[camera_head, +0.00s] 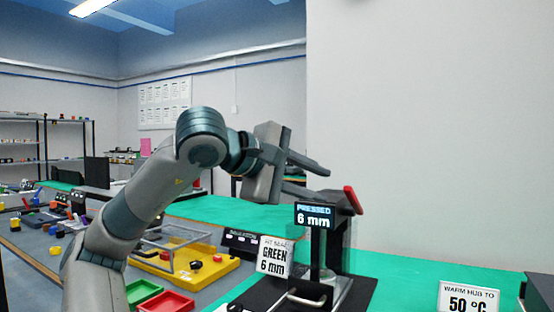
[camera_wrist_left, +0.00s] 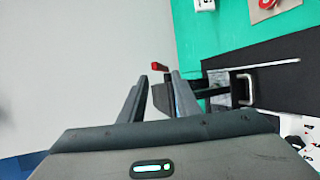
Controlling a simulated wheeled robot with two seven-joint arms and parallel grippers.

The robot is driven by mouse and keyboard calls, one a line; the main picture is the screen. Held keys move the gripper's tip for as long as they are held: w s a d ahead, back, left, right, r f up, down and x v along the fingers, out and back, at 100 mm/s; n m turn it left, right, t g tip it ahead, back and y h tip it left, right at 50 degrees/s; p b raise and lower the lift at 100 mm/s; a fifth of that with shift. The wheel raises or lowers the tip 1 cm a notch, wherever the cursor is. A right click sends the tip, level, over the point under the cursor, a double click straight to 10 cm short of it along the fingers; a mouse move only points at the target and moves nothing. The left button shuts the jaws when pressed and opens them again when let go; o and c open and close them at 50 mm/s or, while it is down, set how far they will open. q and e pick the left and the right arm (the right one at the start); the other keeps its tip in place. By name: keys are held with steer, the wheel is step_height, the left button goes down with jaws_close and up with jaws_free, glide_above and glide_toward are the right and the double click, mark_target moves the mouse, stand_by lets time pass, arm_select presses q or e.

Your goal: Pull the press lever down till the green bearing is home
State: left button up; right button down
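The press (camera_head: 325,255) stands on the right bench, and its small screen (camera_head: 314,216) reads "PRESSED 6 mm". Its lever (camera_head: 353,200) has a red grip at the upper right of the press; the red grip (camera_wrist_left: 160,67) also shows in the left wrist view. My left gripper (camera_head: 324,185) is open and empty, above and left of the lever. In the wrist view, the red grip appears just past my left fingertips (camera_wrist_left: 159,76); I cannot tell whether they touch. I cannot make out the green bearing. My right gripper is out of view.
A "WARM HUB TO 50 °C" card (camera_head: 468,298) stands at right. Red (camera_head: 166,302) and green (camera_head: 142,291) trays and a yellow tray (camera_head: 213,277) lie left. Wall behind the press is bare.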

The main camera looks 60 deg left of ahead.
arm_select(q)
steer(key=a+r+v, duration=0.1)
steer(key=v, duration=0.8)
steer(key=shift+s+d+r+p, duration=0.15)
steer(key=shift+d+r+p, duration=0.15)
steer(key=shift+d+p, duration=0.1)
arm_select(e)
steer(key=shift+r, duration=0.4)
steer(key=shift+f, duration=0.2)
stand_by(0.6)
